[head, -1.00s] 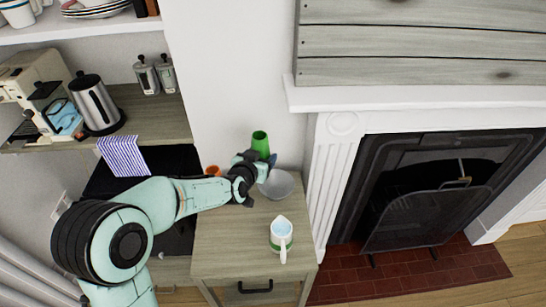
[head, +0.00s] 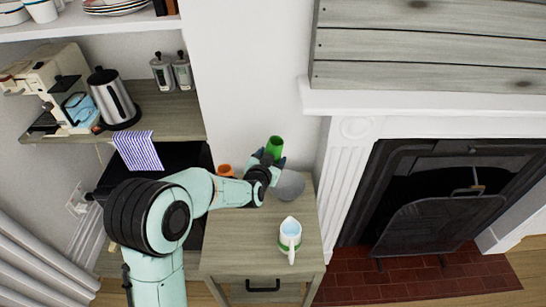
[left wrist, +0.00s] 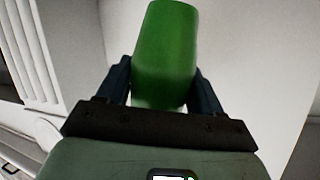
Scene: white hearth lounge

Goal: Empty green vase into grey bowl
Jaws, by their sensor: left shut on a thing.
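The green vase (head: 275,146) is held by my left gripper (head: 269,158) above the back of the small wooden table. In the left wrist view the green vase (left wrist: 166,55) stands between the two dark fingers of my left gripper (left wrist: 165,85), which are shut on it. It looks roughly upright in the head view. The grey bowl (head: 291,186) sits on the table just right of and below the gripper, partly hidden by it. The vase's contents cannot be seen. My right gripper is in neither view.
A white jug with a green band (head: 290,238) stands on the wooden table (head: 232,254) in front of the bowl. An orange cup (head: 225,170) is behind my left forearm. A wall is close behind, and the fireplace (head: 425,200) is to the right.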

